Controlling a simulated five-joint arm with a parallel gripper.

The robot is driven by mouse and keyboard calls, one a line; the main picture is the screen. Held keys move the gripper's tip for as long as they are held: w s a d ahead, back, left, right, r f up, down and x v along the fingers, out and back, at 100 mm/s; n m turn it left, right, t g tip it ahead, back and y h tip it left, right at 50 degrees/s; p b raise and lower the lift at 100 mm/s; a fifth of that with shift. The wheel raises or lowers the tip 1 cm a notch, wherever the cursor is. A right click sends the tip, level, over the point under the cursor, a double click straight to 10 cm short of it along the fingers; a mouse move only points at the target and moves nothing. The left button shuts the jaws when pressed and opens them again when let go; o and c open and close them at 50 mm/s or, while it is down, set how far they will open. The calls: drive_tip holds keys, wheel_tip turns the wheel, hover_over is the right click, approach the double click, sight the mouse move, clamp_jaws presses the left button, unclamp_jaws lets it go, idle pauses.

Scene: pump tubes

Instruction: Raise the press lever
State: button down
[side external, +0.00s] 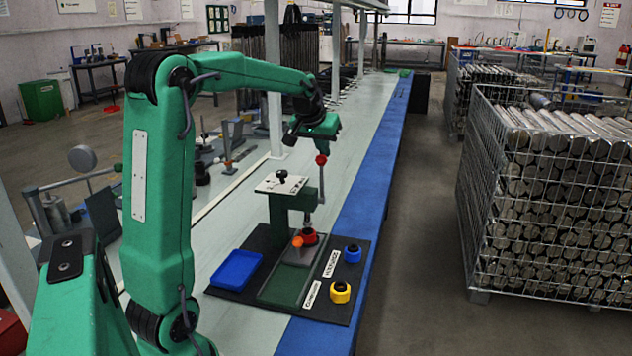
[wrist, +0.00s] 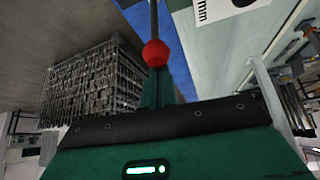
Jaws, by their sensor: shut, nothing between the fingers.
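The green press (side external: 283,203) stands on a black mat (side external: 345,312) on the bench. Its press lever is a grey rod (side external: 321,183) with a red ball knob (side external: 321,160) at the top, standing nearly upright at the press's right side. My gripper (side external: 322,150) is just above the knob, pointing down, shut and empty. In the wrist view the red knob (wrist: 155,53) lies by the tip of the green finger (wrist: 165,88). I cannot tell whether they touch.
A blue tray (side external: 236,269) lies left of the press on the mat. A blue ring (side external: 352,253) and a yellow ring (side external: 340,292) are at its right, near white labels (side external: 312,293). A wire cage of metal cylinders (side external: 560,190) stands across the aisle.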

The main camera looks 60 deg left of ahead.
drive_tip(key=shift+s+d+f, duration=0.2)
drive_tip(key=shift+s, duration=0.05)
drive_tip(key=shift+w, duration=0.1)
idle(0.3)
drive_tip(key=shift+w+a+r, duration=0.95)
drive_tip(key=shift+w+a, duration=0.2)
drive_tip(key=shift+w, duration=0.35)
drive_tip(key=shift+s+d+r, duration=2.65)
drive_tip(key=shift+d+r, duration=0.05)
drive_tip(key=shift+r, duration=1.05)
drive_tip(key=s+d+f+m+h, duration=0.1)
drive_tip(key=s+d+f+m, duration=0.1)
drive_tip(key=s+d, duration=0.35)
drive_tip(key=s+d+f+m+h, duration=0.1)
drive_tip(key=s+d+f, duration=0.1)
drive_tip(key=d, duration=0.7)
drive_tip(key=s+d+f+m+h, duration=0.1)
drive_tip(key=s+d+f+m, duration=0.3)
drive_tip(key=s+d+f, duration=0.5)
drive_tip(key=shift+s+d+f, duration=0.3)
drive_tip(key=shift+s+d, duration=0.05)
drive_tip(key=shift+s, duration=0.85)
